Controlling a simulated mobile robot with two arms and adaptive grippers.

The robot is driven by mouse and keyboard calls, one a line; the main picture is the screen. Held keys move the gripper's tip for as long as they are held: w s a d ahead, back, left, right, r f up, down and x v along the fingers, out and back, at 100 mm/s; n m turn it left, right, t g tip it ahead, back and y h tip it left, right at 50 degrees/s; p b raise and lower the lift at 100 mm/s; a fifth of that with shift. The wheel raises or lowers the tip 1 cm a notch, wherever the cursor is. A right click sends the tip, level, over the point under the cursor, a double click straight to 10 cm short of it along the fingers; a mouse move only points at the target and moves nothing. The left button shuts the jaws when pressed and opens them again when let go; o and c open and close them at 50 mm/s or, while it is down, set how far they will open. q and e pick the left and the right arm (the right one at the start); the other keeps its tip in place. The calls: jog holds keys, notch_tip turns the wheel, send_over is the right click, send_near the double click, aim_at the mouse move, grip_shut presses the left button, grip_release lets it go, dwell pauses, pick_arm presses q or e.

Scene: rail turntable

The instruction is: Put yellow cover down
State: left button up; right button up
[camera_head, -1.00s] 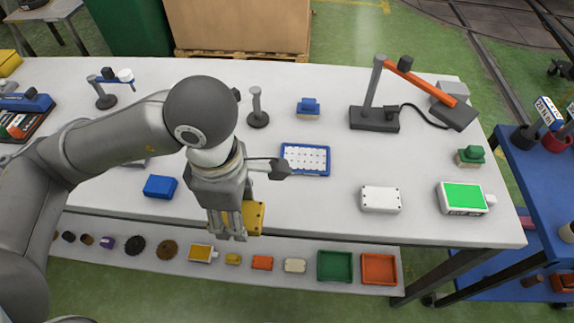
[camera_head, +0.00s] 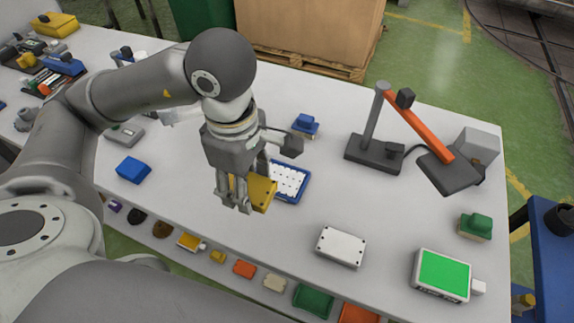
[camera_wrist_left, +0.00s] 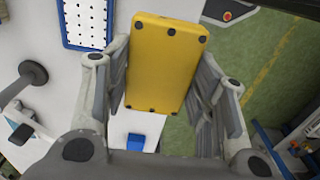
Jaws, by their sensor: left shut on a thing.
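The yellow cover (camera_head: 261,191) is a flat rectangular plate with dark round spots along its ends. My left gripper (camera_head: 238,200) is shut on it above the front part of the white table (camera_head: 210,255). In the left wrist view the cover (camera_wrist_left: 165,65) lies between the two fingers of the gripper (camera_wrist_left: 160,95). In the head view it stands just left of the blue-framed white tray (camera_head: 289,181) and overlaps its edge in the picture. How high it is above the table is hard to tell. My right gripper is not in view.
A white cover plate (camera_head: 341,246) and a green-screened device (camera_head: 444,274) lie to the right. A blue block (camera_head: 133,169) lies to the left. Bare table lies between the tray and the white plate.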

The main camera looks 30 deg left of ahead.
pick_arm(q)
jog(key=shift+w+a+r+p, duration=0.15)
jog(key=shift+w+r+p, duration=0.05)
jog(key=shift+p, duration=0.4)
jog(key=w+f+p, duration=0.2)
jog(key=w+f, duration=0.2)
jog(key=w, duration=0.3)
send_over(279, 178)
jog(key=f, duration=0.2)
jog(key=s+f+p, duration=0.1)
jog(key=f, duration=0.1)
jog(key=shift+f, duration=0.35)
jog(key=shift+w+f, duration=0.4)
jog(key=shift+f, duration=0.05)
notch_tip(279, 178, down, 2)
jog(key=shift+f+p, duration=0.1)
jog(key=shift+p, duration=0.75)
jog(key=shift+w+f, duration=0.1)
jog(key=shift+f, duration=0.65)
jog(key=o, duration=1.2)
jog(key=shift+r, duration=0.1)
jog(key=shift+o, duration=0.2)
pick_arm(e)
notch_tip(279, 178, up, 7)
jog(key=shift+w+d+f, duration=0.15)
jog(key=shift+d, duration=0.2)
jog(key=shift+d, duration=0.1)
